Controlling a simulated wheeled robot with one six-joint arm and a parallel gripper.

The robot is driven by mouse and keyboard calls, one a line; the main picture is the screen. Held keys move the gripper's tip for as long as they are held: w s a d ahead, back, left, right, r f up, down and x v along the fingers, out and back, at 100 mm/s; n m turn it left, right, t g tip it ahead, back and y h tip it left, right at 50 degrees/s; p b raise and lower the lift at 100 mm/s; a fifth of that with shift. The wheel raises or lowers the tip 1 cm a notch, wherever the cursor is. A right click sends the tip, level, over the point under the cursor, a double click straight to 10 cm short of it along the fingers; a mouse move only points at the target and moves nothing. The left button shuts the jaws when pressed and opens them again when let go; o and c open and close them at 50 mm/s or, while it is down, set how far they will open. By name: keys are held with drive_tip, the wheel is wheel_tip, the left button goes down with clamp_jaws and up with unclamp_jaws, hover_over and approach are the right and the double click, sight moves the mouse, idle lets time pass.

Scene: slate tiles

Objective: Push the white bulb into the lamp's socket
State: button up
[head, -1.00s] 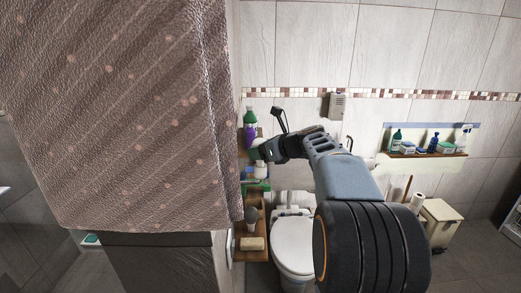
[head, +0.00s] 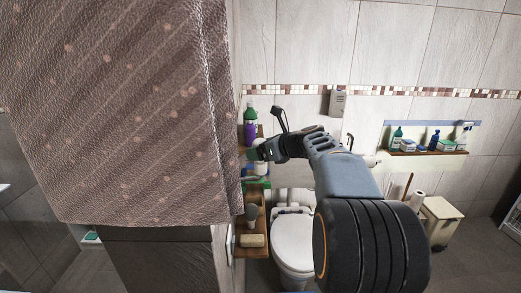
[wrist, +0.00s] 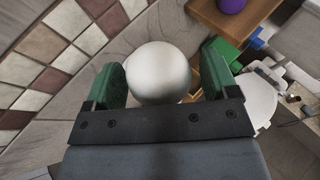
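The white bulb (wrist: 158,72) is a smooth pale ball in the middle of the wrist view. It sits between the two green fingers of my gripper (wrist: 162,78) and nearly fills the space between them. The fingers look shut on it, with the left one against its edge. In the head view my gripper (head: 260,153) is at the wall shelves left of the toilet, beside the hanging curtain. The lamp's socket cannot be made out in either view; the bulb and my gripper may hide it.
A brown patterned curtain (head: 130,110) fills the left. A green and purple bottle (head: 250,126) stands just behind my gripper. Below are a wooden shelf (head: 251,254) with a brush and block, and the toilet (head: 292,245). A shelf of bottles (head: 428,152) hangs at right.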

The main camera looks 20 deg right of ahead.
drive_tip(key=shift+o, duration=0.7)
drive_tip(key=b+v, duration=0.2)
drive_tip(key=v, duration=1.1)
drive_tip(key=shift+s+d, duration=0.2)
drive_tip(key=shift+s, duration=0.15)
